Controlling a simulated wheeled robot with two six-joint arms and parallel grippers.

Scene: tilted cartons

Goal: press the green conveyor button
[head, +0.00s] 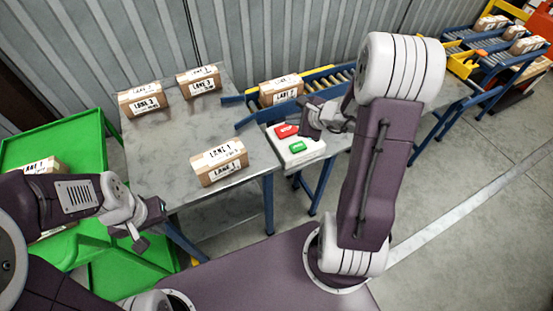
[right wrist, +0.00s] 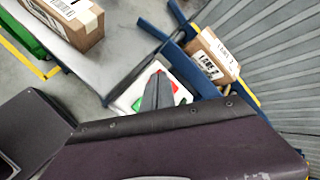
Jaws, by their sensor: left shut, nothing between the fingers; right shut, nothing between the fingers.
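The green conveyor button (head: 297,147) sits on a white control box (head: 308,154) beside the conveyor, with a red button (head: 286,130) behind it. My right gripper (head: 306,126) is shut and empty, close to the box on the red button's right side in the head view. In the right wrist view its shut fingers (right wrist: 158,88) cover the middle of the box, with green (right wrist: 138,103) showing to their left and red (right wrist: 174,86) to their right. Contact cannot be told. My left gripper (head: 150,216) is shut and empty, low at the left, away from the box.
A carton (head: 221,172) labelled LANE 1 lies on the metal table (head: 175,140), with two more cartons behind. Another carton (head: 280,92) is on the conveyor just behind the box. A green cart (head: 88,135) stands at the left.

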